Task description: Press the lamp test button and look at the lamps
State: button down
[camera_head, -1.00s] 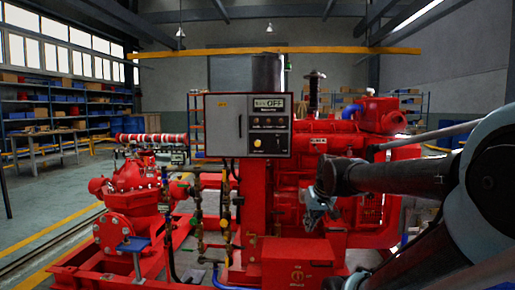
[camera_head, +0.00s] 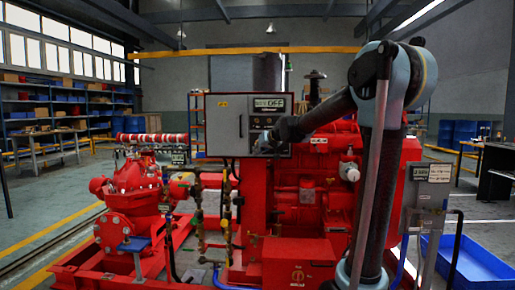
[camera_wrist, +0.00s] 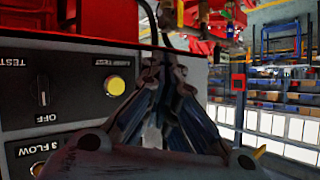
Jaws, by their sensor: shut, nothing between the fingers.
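The control panel (camera_head: 224,135) is a grey box with a black face on the red pumpset, with a display reading OFF at its top. The yellow lamp test button (camera_wrist: 115,85) shows in the wrist view, beside a black selector switch (camera_wrist: 42,88) marked TEST and OFF. My gripper (camera_wrist: 163,70) is shut and empty, its fingertips to the right of the button and apart from it in that picture. In the head view my gripper (camera_head: 265,143) is in front of the panel's lower face and hides the button there. The lamps are too small or covered to read.
Red pump machinery (camera_head: 128,205) and pipes stand left of and below the panel. A grey post with a sign (camera_head: 428,185) and a blue tray (camera_head: 470,262) are at the right. Open floor lies at the left.

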jog(key=shift+w+a+r, duration=0.1)
jog(key=shift+w, duration=0.05)
jog(key=w, duration=0.8)
jog(key=shift+w, duration=0.4)
jog(key=shift+w+d+r, duration=0.1)
jog(key=shift+w+d, duration=0.1)
jog(key=shift+w, duration=0.55)
dwell(2.3)
jog(key=shift+s, duration=0.85)
